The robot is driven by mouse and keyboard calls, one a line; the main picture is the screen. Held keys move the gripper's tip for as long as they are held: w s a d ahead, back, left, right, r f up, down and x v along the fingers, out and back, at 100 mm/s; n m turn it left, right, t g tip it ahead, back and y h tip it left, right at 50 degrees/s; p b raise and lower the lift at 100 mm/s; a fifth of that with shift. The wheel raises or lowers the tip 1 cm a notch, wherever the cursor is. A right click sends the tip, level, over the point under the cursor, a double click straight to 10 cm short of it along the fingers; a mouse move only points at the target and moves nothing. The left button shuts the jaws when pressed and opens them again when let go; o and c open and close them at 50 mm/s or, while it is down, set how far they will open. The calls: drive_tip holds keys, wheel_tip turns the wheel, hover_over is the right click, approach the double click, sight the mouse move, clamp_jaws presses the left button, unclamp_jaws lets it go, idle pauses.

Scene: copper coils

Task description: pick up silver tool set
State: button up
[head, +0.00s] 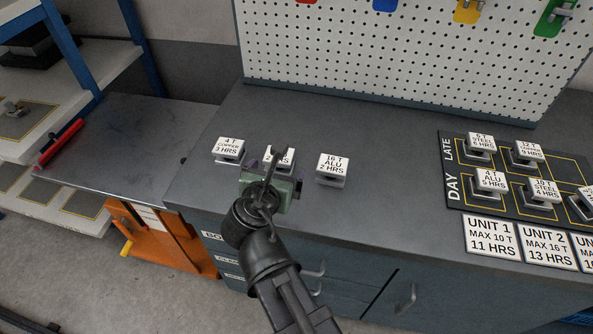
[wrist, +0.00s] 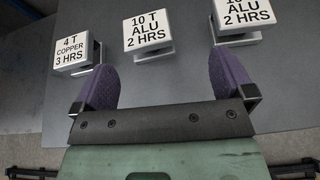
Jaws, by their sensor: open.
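I cannot clearly make out a silver tool set. Small silvery items show on the green holder (head: 556,16) and yellow holder (head: 467,10) of the pegboard, and a small metallic piece (head: 14,109) lies on the left shelf. My gripper (head: 274,172) is open and empty over the dark worktop; its purple fingers (wrist: 165,78) show in the wrist view. The block labelled 10 T ALU (wrist: 147,35) is ahead of the gap between the fingers.
The 4 T copper block (head: 229,149) and 16 T ALU block (head: 332,167) stand on either side. A black day/late board (head: 455,195) with labelled blocks is at right. The white pegboard (head: 400,60) stands behind. A red tool (head: 58,144) lies on the left bench.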

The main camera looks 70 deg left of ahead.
drive_tip(key=shift+s+a+r+n, duration=0.15)
drive_tip(key=shift+s+n, duration=0.15)
drive_tip(key=shift+s, duration=0.25)
drive_tip(key=shift+s+a+f+n, duration=0.1)
drive_tip(key=shift+s+n, duration=0.2)
drive_tip(key=shift+s, duration=0.2)
drive_tip(key=b+x, duration=0.4)
drive_tip(key=x, duration=0.7)
drive_tip(key=shift+r, duration=0.2)
drive_tip(key=c, duration=1.2)
drive_tip(key=shift+r, duration=0.15)
wheel_tip(320, 180, up, 20)
drive_tip(key=p, duration=2)
